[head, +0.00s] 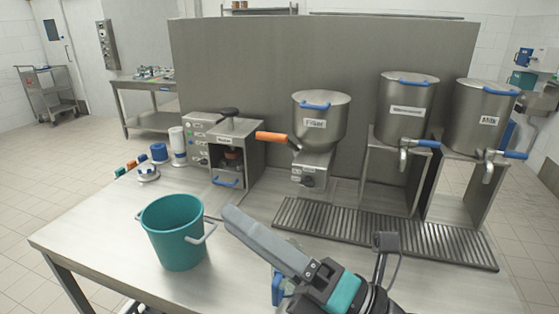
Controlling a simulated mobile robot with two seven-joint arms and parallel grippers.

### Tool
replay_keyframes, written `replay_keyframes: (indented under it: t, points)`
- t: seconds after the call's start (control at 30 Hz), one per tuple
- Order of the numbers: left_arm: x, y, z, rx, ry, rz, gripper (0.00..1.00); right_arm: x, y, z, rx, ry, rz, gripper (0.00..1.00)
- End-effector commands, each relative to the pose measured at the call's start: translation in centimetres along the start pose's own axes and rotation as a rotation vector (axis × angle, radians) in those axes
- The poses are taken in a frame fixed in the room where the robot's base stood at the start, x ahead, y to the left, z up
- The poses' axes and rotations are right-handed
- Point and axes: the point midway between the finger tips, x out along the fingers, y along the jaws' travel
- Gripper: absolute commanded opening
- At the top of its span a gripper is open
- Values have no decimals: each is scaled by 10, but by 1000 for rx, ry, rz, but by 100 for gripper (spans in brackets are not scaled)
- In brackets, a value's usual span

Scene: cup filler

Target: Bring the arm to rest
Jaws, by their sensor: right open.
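My right gripper (300,252) is in the head view at the bottom centre, over the front of the steel table (225,285). It is open, with a long grey finger pointing up and left. I see nothing held in it. The grey finger appears just right of a teal bucket (172,232) with a pale handle, apart from it as far as I can tell. A small blue part shows below the gripper, and I cannot tell what it belongs to. My left gripper is not in view.
A heater machine (228,145), a filler (318,120) with an orange handle and two steel tanks, one labelled Milk (478,115), stand along the back. A slatted drip grate (390,235) lies before them. Small bottles and caps (160,153) stand at left.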

Motion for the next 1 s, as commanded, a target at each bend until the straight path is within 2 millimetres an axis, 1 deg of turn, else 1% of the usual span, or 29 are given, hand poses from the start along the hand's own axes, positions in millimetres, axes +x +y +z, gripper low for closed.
replay_keyframes:
  t: [0.03,0.07,0.1,0.17,0.2,0.27,0.3,0.37,0.4,0.43,0.47,0.5,0.57,0.6,0.67,0.7,0.77,0.8,0.83,0.9,0.97,1.0]
  points:
    - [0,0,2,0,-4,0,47,-4,0,21,92,-121,6,48]
    - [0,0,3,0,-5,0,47,-8,-2,34,147,-195,6,48]
    - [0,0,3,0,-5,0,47,-16,-6,51,219,-293,3,48]
    - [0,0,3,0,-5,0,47,-30,-17,75,327,-440,-8,48]
    - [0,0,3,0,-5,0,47,-42,-26,88,401,-537,-21,48]
    - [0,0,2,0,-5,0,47,-63,-43,105,510,-681,-48,48]
    - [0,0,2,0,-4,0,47,-79,-57,113,582,-777,-71,48]
    - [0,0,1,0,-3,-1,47,-104,-78,120,691,-917,-112,48]
    - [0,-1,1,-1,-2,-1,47,-123,-94,121,764,-1010,-146,48]
    - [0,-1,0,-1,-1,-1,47,-137,-105,120,818,-1079,-173,48]
    - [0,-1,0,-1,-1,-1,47,-151,-116,117,871,-1145,-202,48]
    - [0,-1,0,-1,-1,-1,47,-171,-131,111,943,-1235,-244,48]
    - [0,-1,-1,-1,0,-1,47,-199,-151,96,1051,-1362,-315,48]
    - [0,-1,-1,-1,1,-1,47,-218,-163,83,1119,-1445,-368,48]
    - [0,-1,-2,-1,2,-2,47,-244,-179,60,1219,-1559,-452,48]
    - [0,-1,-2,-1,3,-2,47,-259,-186,43,1281,-1626,-508,48]
    - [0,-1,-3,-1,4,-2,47,-279,-194,18,1363,-1713,-590,48]
    - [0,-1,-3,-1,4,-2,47,-290,-197,1,1414,-1765,-644,48]
    - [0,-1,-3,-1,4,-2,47,-298,-198,-11,1448,-1799,-682,48]
    - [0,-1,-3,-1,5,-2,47,-313,-199,-39,1526,-1871,-773,48]
    - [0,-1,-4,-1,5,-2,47,-324,-198,-61,1588,-1923,-851,48]
    - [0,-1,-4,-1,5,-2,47,-330,-196,-77,1627,-1956,-903,48]
